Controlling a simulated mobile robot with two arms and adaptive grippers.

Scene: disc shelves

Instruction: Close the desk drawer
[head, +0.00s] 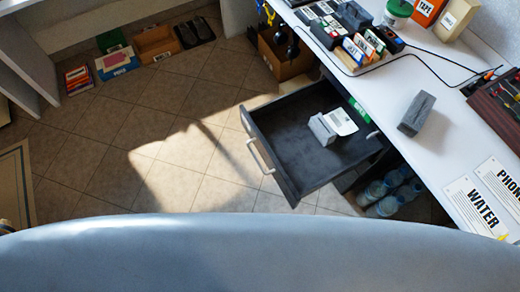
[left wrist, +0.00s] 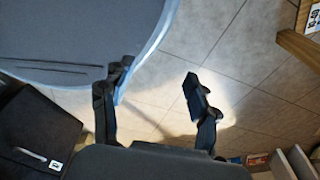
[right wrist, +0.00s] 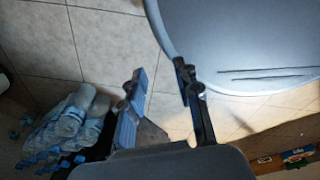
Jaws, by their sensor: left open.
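The desk drawer (head: 290,170) stands pulled out from under the white desk in the head view. It is dark inside, with a pale bar handle (head: 258,157) on its front panel. A small grey box (head: 322,128) and a white card (head: 340,121) lie in it. Neither gripper shows in the head view. My left gripper (left wrist: 158,80) is open and empty above the tiled floor in the left wrist view. My right gripper (right wrist: 160,74) has its fingers apart with nothing between them in the right wrist view. Neither is seen touching the drawer.
The desk top (head: 395,85) holds a grey block (head: 416,113), signs and stationery. Water bottles (head: 385,190) stand below the drawer and also show in the right wrist view (right wrist: 65,130). A cardboard box (head: 285,55) stands behind it. Tiled floor left of the drawer is clear.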

